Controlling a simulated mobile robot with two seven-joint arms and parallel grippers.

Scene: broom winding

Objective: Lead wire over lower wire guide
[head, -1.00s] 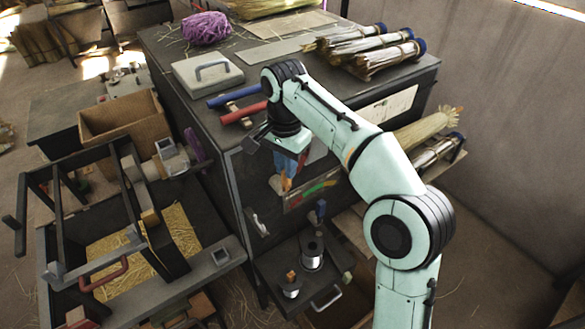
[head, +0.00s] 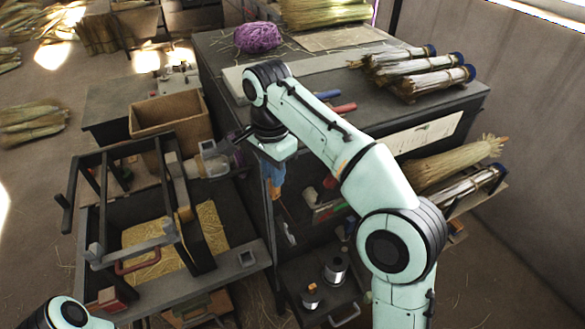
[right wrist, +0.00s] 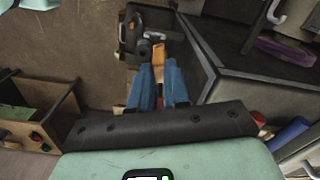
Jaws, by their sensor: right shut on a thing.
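My right gripper (head: 275,190) hangs at the left front corner of the dark cabinet. Its blue fingers are shut on a small orange-brown piece (right wrist: 159,60), seen between the tips in the right wrist view; I cannot tell whether wire is fixed to it. A large wire spool (head: 335,268) and a smaller one with an orange-brown top (head: 311,294) stand on a low shelf below. A pale metal fitting (head: 289,233) sits on the cabinet below the gripper; I cannot tell whether it is the lower wire guide. No wire run is clear. My left gripper is out of view.
A dark frame machine (head: 125,200) with straw stands left of the cabinet (head: 228,98). A cardboard box (head: 168,112) is behind it. Broom bundles (head: 420,68) and purple twine (head: 258,38) lie on the cabinet top. A shelf handle (head: 345,316) sticks out in front.

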